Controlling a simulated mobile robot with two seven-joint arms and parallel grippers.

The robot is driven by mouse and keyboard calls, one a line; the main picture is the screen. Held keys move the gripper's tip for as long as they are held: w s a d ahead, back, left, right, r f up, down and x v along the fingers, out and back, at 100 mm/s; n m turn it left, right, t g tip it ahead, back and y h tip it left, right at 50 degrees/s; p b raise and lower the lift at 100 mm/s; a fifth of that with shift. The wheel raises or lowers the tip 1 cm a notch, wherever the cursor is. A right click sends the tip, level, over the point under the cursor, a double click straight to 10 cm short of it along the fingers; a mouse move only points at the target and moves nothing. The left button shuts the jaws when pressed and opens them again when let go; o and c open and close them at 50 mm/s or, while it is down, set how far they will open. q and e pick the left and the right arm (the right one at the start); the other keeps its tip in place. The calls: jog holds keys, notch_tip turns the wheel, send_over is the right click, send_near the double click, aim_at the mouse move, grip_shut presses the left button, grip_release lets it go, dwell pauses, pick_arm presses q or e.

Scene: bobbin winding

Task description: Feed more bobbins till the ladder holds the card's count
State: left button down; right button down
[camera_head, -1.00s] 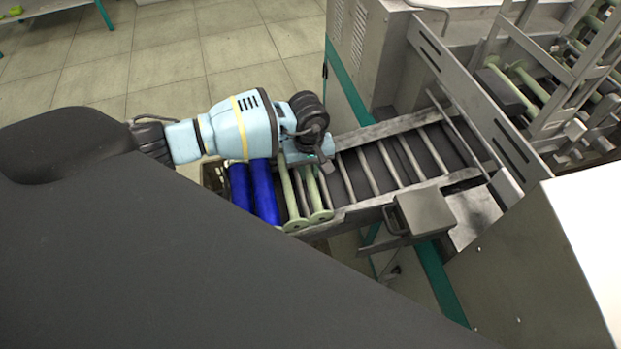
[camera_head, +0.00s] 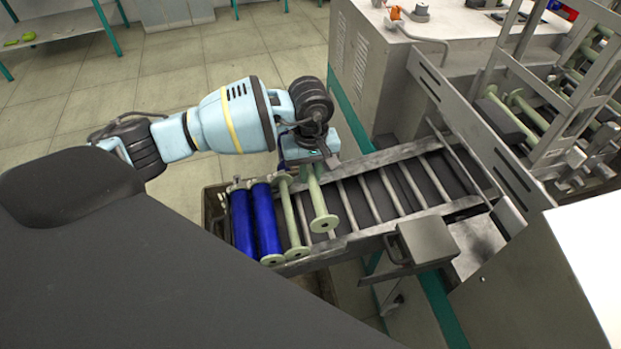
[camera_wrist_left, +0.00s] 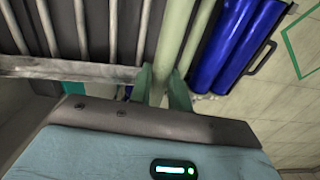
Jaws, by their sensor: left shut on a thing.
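My left gripper (camera_head: 312,172) is shut on a bare pale green bobbin (camera_head: 318,203), near its far end. The bobbin also shows between the fingers in the left wrist view (camera_wrist_left: 172,45); its near flange hangs over the metal ladder (camera_head: 385,160). A second bare green bobbin (camera_head: 291,215) lies just left of it, across the ladder's left end. Two blue-wound bobbins (camera_head: 242,224) lie side by side further left, also showing in the left wrist view (camera_wrist_left: 222,45). The rungs right of the held bobbin are empty. No card is readable. My right gripper is out of view.
The machine frame (camera_head: 475,125) closes the right side. Tiled floor (camera_head: 165,85) lies open behind.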

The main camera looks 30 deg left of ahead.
pick_arm(q)
jog(key=s+d+r+m, duration=0.3)
jog(key=s+r+m, duration=0.5)
jog(key=s, duration=0.4)
jog(key=shift+s+d+r+m, duration=0.3)
jog(key=shift+s+d, duration=0.1)
jog(key=shift+s, duration=0.15)
